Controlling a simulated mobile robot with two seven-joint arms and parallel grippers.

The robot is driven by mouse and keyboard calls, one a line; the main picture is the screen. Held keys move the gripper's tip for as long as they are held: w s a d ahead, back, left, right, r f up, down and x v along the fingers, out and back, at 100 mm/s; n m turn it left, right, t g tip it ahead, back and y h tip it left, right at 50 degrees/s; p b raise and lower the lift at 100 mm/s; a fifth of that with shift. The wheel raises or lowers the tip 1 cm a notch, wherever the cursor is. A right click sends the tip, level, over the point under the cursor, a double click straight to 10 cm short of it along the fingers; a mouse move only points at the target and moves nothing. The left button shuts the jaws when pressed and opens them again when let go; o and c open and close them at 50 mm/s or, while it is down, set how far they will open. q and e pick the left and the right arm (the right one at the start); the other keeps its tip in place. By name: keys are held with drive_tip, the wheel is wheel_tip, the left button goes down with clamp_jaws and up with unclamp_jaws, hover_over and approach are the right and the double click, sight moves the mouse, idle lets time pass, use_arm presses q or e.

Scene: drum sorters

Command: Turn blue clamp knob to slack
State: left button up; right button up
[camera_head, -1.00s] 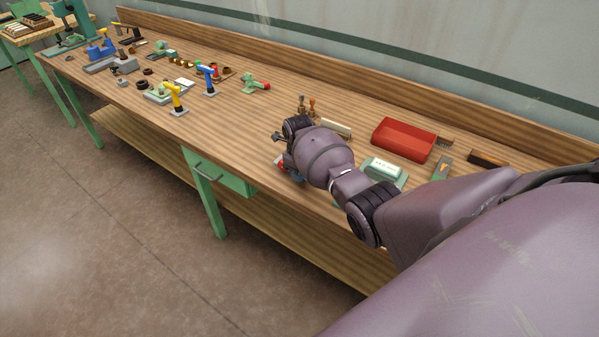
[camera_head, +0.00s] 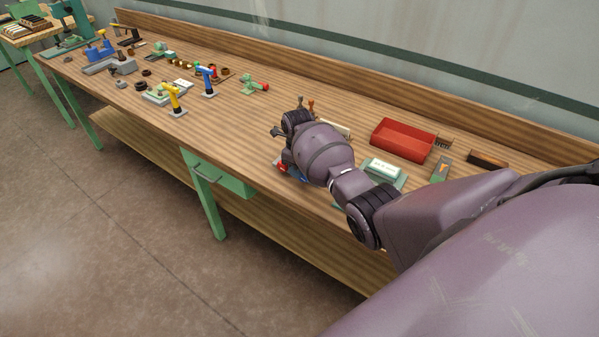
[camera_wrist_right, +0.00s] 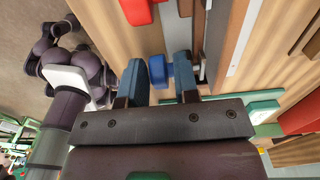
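The blue clamp knob (camera_wrist_right: 157,72) shows in the right wrist view as a small blue block between the two fingers of my right gripper (camera_wrist_right: 160,80). The fingers are apart, with a visible gap between the knob and the right-hand finger. In the head view, my right wrist and forearm (camera_head: 322,148) reach over the bench's front edge and hide the gripper and most of the clamp area. Small red and blue parts (camera_head: 281,167) show just left of the arm. My left gripper does not show.
A red part (camera_wrist_right: 136,11) and long metal and wooden bars (camera_wrist_right: 226,35) lie close to the fingers. An open red bin (camera_head: 403,140) and a green box with a white top (camera_head: 384,168) stand right of my arm.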

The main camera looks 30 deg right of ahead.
wheel_tip(320, 180, up, 9)
idle(0.3)
drive_tip(key=shift+w, duration=0.1)
